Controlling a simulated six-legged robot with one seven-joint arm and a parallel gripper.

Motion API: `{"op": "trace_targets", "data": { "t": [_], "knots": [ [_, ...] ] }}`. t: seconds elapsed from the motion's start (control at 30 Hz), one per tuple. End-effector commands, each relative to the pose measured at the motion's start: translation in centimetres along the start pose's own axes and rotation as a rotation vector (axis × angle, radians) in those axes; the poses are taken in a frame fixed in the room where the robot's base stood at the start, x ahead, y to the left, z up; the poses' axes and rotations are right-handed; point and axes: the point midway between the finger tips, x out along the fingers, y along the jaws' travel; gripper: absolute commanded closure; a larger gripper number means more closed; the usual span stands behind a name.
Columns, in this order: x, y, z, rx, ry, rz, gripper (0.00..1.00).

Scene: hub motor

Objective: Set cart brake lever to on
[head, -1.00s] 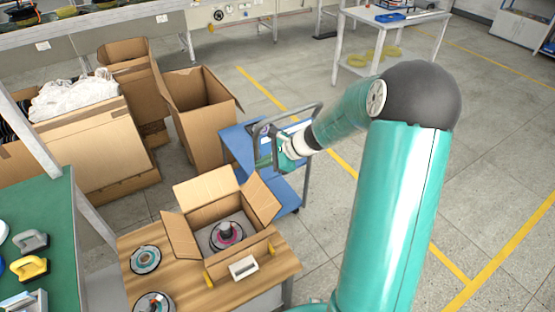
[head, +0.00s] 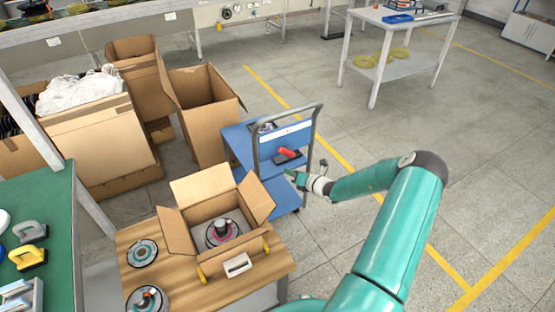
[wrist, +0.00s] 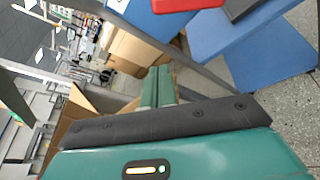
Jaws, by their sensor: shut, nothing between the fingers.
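The blue cart (head: 236,143) with a grey tube handle stands right of the cardboard boxes. A red lever (head: 288,152) on a dark base shows on the cart near the handle frame. I cannot tell from its pose whether it is on or off. My gripper (head: 291,174) is shut and empty, just below the lever and apart from it in the head view. In the wrist view the green fingers (wrist: 158,88) are together. The red lever (wrist: 187,5) is cut off by the top edge there, and blue cart panels (wrist: 270,60) show at the right.
An open carton (head: 205,205) with a hub motor (head: 222,232) inside sits on a wooden table (head: 190,262) in front of the cart. Large cardboard boxes (head: 200,105) stand left of the cart. Floor to the cart's right is clear up to a white table (head: 405,68).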

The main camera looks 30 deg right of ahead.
Motion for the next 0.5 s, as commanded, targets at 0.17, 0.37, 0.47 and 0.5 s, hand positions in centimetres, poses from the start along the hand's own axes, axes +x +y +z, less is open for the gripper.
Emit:
{"op": "trace_targets", "data": {
  "t": [0.17,0.37,0.47,0.5],
  "knots": [
    [-0.6,-2.2,-0.3,0.093,-0.049,-0.034,1.0],
    [-0.7,-2.5,-0.2,0.102,-0.056,-0.039,1.0],
    [-0.7,-2.5,-0.2,0.101,-0.055,-0.039,1.0],
    [-0.7,-2.5,-0.2,0.101,-0.055,-0.039,1.0]
  ]
}}
